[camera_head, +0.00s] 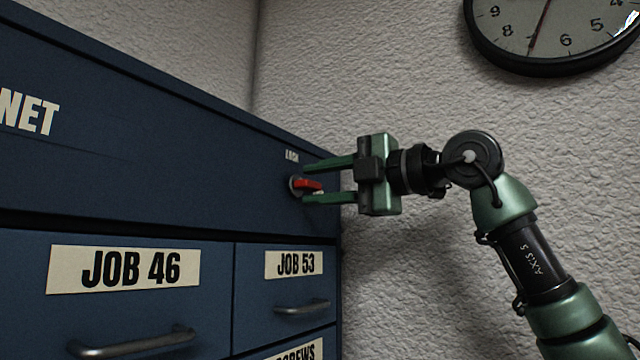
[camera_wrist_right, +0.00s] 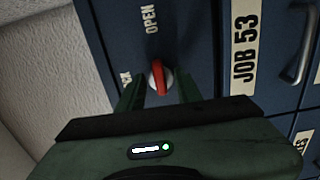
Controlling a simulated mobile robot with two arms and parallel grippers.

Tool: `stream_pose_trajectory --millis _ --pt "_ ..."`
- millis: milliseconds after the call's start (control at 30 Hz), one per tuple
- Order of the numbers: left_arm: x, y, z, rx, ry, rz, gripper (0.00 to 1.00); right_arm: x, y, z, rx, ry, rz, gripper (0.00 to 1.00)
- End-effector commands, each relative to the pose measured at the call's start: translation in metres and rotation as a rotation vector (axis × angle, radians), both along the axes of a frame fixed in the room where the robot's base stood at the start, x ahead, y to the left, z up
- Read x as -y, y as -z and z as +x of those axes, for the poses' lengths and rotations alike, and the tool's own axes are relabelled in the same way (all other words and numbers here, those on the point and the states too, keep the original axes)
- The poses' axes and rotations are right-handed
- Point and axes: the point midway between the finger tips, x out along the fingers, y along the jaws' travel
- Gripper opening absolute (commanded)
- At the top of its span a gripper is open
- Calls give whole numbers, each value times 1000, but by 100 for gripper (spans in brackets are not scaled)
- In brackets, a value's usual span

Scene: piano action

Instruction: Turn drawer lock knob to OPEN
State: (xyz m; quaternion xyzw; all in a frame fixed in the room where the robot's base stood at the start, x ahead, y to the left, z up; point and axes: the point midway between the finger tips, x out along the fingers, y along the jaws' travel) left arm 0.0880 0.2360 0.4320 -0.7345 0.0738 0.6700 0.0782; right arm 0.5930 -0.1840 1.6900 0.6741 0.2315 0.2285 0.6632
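The red lock knob (camera_head: 307,184) sits on a round silver base on the front of the blue cabinet (camera_head: 150,150), above the JOB 53 drawer. Whether a finger touches the knob, I cannot tell. My left gripper is not in view.
The JOB 46 drawer (camera_head: 75,240) and the JOB 53 drawer (camera_head: 255,315) have metal handles (camera_head: 302,307) that stick out below the knob. A textured white wall (camera_head: 420,60) stands behind, with a round clock (camera_head: 555,30) at the upper right.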

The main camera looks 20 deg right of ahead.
Motion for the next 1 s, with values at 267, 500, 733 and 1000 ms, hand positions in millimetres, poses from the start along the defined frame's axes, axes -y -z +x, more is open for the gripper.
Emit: stream_pose_trajectory --millis 267,500,733,1000 --pt "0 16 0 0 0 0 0 20 3 -24 2 2 0 35" --pt "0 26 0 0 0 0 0 42 2 -53 1 1 1 35" --pt "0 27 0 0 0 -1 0 47 0 -60 -1 -1 -1 35" --pt "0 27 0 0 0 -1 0 47 0 -60 0 -1 0 35"
